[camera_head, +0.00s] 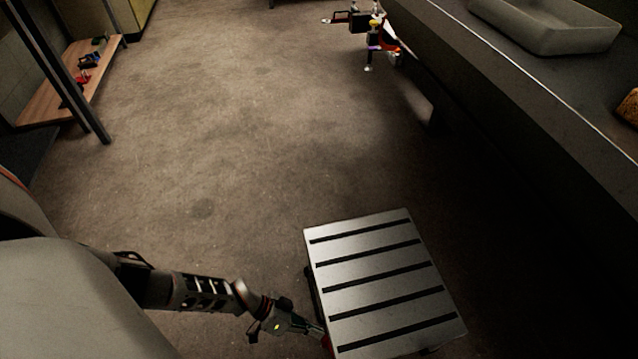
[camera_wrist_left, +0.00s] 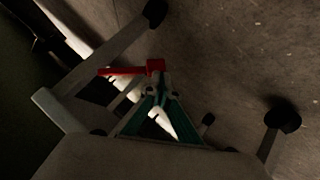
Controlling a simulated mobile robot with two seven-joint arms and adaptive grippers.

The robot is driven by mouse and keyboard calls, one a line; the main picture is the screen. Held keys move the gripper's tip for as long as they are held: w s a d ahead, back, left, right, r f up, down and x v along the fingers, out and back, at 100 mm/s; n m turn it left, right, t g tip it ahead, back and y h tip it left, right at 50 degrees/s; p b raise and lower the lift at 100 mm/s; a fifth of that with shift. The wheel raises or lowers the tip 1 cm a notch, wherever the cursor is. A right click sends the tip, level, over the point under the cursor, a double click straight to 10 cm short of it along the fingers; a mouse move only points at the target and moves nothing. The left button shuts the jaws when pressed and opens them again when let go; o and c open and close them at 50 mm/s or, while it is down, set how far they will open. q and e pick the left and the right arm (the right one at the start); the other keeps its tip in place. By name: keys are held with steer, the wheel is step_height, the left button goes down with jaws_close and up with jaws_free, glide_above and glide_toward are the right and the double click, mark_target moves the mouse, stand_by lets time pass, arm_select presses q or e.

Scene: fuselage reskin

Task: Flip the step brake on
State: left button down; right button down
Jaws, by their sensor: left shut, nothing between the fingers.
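The step (camera_head: 385,285) has a pale top with black grip strips and stands on the floor at the bottom of the head view. In the left wrist view, its pale frame (camera_wrist_left: 95,82) and black feet show. The brake is a red lever (camera_wrist_left: 130,71) with a block at its right end, by the step's frame. A bit of red shows at the step's left edge in the head view. My left gripper (camera_head: 318,331) is shut and empty at that edge. Its fingertips (camera_wrist_left: 158,86) are close to the red block; I cannot tell if they touch. My right gripper is out of view.
A long dark counter (camera_head: 540,110) with a pale tray (camera_head: 550,28) runs along the right. A wooden bench (camera_head: 75,75) with small items stands at the upper left. A device with coloured parts (camera_head: 372,35) is at the top by the counter. The middle floor is clear.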

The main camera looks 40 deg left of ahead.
arm_select(q)
steer(key=shift+d+f, duration=0.1)
steer(key=shift+f, duration=0.25)
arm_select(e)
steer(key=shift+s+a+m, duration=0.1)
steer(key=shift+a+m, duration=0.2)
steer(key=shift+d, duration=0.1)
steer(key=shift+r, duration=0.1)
